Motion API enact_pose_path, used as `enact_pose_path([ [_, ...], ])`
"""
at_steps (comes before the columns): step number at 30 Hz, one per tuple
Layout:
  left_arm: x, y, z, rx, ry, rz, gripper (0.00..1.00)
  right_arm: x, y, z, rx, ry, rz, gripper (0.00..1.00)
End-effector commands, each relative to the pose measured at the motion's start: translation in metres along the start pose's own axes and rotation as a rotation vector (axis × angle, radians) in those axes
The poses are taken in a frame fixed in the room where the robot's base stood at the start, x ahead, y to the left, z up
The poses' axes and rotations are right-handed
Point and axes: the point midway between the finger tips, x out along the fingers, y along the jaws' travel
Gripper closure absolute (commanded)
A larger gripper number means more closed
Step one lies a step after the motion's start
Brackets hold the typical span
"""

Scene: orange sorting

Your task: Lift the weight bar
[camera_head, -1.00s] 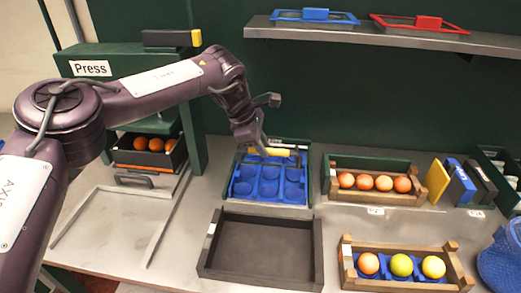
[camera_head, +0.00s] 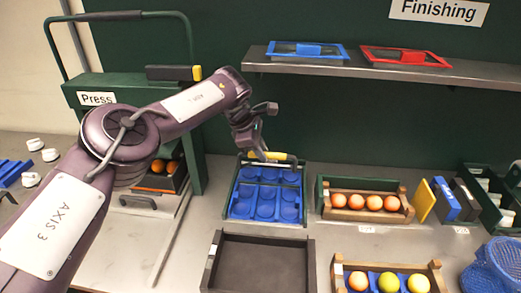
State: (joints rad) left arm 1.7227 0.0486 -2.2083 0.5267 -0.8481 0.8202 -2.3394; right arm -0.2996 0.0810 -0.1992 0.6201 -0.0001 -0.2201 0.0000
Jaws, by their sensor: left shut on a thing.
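The weight bar, with a yellow handle (camera_head: 282,156), lies across the far end of a blue tray (camera_head: 265,192) with round cups in a dark green frame. My left gripper (camera_head: 262,153) reaches down from the left and is shut on the bar near its middle, hiding part of the handle. I cannot tell whether the bar touches the frame. My right gripper is not in view.
An empty dark tray (camera_head: 213,262) stands in front. Wooden crates of oranges (camera_head: 375,202) and citrus (camera_head: 388,282) stand to the right, with a blue basket (camera_head: 497,268). The green press (camera_head: 125,92) is left. A shelf (camera_head: 410,66) hangs above.

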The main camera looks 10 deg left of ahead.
Motion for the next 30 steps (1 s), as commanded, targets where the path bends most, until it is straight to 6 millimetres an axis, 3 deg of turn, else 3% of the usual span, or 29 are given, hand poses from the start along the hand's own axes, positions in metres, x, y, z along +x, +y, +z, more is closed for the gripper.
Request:
enact_pose_path([
  [3,0.003,0.000,-0.004,-0.001,0.007,0.004,1.00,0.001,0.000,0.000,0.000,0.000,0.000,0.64],
  [4,0.003,0.000,-0.004,-0.001,0.007,0.003,0.79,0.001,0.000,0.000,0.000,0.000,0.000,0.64],
  [9,0.003,0.000,-0.003,-0.001,0.005,0.002,0.59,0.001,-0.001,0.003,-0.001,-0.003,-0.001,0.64],
  [22,-0.001,0.000,-0.001,-0.001,0.002,0.002,0.59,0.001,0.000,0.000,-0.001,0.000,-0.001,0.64],
  [30,-0.037,0.001,-0.002,0.001,0.002,0.006,0.59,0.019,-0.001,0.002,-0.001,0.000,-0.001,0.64],
])
